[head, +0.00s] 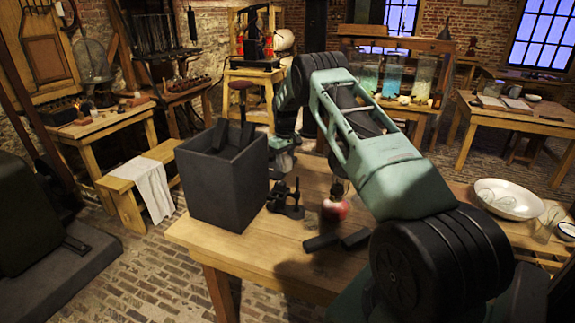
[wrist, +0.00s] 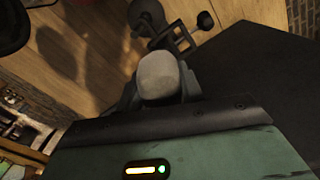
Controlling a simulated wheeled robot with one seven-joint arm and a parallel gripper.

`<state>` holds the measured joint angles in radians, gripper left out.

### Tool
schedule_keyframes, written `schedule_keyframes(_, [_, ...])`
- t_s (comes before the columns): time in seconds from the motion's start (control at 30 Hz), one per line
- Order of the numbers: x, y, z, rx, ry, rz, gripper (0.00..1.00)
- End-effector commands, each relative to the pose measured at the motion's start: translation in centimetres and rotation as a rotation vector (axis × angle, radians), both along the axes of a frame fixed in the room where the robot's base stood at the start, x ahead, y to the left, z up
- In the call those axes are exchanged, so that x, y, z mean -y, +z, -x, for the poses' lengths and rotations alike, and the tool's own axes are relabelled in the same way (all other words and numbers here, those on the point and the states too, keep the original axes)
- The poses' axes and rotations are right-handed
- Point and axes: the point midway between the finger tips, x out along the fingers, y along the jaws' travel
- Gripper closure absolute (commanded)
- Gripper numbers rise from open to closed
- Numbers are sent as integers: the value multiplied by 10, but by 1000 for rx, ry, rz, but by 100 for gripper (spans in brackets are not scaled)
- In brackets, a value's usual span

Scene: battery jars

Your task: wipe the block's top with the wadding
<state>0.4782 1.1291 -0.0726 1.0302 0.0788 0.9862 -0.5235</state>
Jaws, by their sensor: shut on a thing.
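My gripper (head: 282,162) is low over the table, just right of the dark box, partly hidden in the head view. In the wrist view it is shut on a pale, rounded wad, the wadding (wrist: 160,77). A small black clamp-like device (head: 286,198) stands on the table in front of the gripper; it also shows beyond the wadding in the wrist view (wrist: 183,36). Two small dark blocks (head: 321,242) (head: 356,239) lie near the front edge. I cannot tell which piece is the task's block, or whether the wadding touches anything.
The tall dark open box (head: 222,190) holds dark slabs (head: 230,137) at the table's left end. A reddish round bottle (head: 335,210) stands near the blocks. A white bowl (head: 508,199) and glassware are at the right. Some bare wood (head: 235,246) lies along the front.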

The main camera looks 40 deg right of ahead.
Motion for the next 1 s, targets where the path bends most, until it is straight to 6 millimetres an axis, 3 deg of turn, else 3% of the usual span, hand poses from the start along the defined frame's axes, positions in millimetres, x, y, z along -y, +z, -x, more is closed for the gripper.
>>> schedule_keyframes(0.2, [-8,20,-2,1,3,1,84])
schedule_keyframes(0.8, [-8,21,-2,1,3,1,84])
schedule_keyframes(1.0, [-4,21,10,0,5,0,84])
